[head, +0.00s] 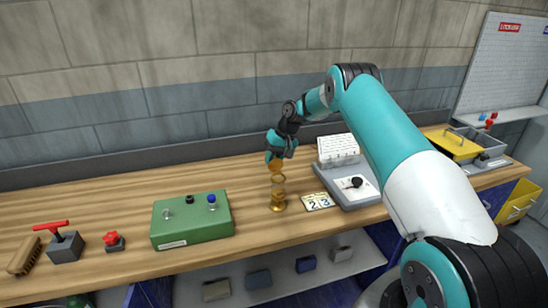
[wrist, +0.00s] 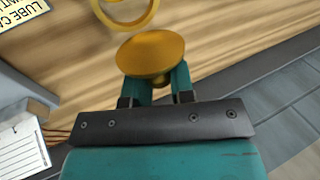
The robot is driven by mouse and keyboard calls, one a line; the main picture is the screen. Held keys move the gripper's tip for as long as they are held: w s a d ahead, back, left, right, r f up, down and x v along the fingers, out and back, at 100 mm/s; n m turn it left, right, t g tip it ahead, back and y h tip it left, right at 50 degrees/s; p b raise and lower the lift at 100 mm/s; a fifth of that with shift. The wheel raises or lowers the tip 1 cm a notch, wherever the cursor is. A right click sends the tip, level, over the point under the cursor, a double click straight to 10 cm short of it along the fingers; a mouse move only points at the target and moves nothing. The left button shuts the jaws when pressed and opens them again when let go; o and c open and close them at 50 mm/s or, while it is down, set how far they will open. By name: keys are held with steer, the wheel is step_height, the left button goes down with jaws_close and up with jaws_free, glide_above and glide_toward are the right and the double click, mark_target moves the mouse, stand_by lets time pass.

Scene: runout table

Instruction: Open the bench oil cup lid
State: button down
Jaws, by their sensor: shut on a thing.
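The brass bench oil cup (head: 278,203) stands on the wooden bench, left of a small lettered card. Its round brass lid (wrist: 150,50) fills the space in front of the fingers in the wrist view, with a brass ring of the cup (wrist: 125,12) beyond it. My gripper (head: 276,158) is above the cup, pointing down. In the wrist view the gripper's two teal fingers (wrist: 163,84) are shut on the lid's edge, their tips partly hidden by it. How far the lid is tilted I cannot tell.
The card (head: 318,201) and a grey tray with papers (head: 352,186) stand close on the right. A green box with knobs (head: 190,221) is to the left. A yellow case (head: 452,142) is far right. Bare bench lies between the green box and cup.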

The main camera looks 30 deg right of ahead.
steer(key=shift+w+f+g, duration=0.1)
steer(key=shift+f+g, duration=0.05)
steer(key=shift+g, duration=0.25)
stand_by(0.3)
steer(key=c, duration=1.1)
jaws_free()
steer(key=shift+d, duration=0.1)
steer(key=shift+o, duration=0.2)
steer(key=p+v, duration=0.9)
steer(key=v, duration=0.8)
steer(key=shift+r, duration=0.2)
steer(key=shift+d, duration=0.1)
